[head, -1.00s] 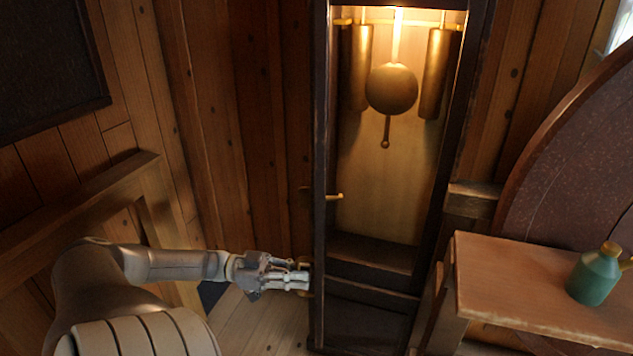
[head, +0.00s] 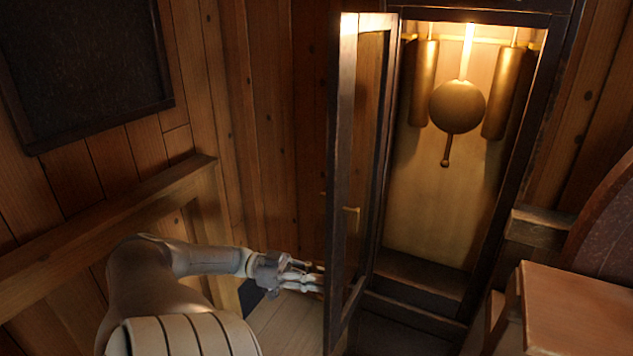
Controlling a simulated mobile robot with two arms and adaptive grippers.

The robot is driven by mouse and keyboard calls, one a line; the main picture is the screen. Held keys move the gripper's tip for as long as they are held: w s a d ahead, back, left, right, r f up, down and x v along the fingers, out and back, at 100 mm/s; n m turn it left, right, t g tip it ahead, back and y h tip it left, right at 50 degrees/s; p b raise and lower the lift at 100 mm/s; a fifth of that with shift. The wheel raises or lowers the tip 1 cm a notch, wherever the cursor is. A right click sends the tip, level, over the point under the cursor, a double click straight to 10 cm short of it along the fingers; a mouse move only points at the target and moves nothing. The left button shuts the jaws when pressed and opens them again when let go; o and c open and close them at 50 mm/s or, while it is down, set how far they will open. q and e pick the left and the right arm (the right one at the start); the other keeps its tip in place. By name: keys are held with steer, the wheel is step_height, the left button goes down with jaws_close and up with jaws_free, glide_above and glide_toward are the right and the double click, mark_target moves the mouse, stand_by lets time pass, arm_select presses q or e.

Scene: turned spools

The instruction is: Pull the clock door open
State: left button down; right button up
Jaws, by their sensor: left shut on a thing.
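The clock door (head: 341,120) is a tall dark wooden frame, swung open on the left of the clock case (head: 520,175). Inside the lit case hang a round brass pendulum (head: 458,105) and two brass weights (head: 424,85). My left gripper (head: 315,279) is at the door's lower outer side, shut on the clock door; its fingertips are partly hidden by the door's edge. My right gripper is not in view.
A wooden table (head: 575,300) stands at the lower right, close to the case. Some bare floor (head: 280,325) shows left of the door.

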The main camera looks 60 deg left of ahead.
arm_select(q)
steer(key=c, duration=1.5)
jaws_free()
steer(key=shift+v, duration=6)
steer(key=shift+s, duration=0.1)
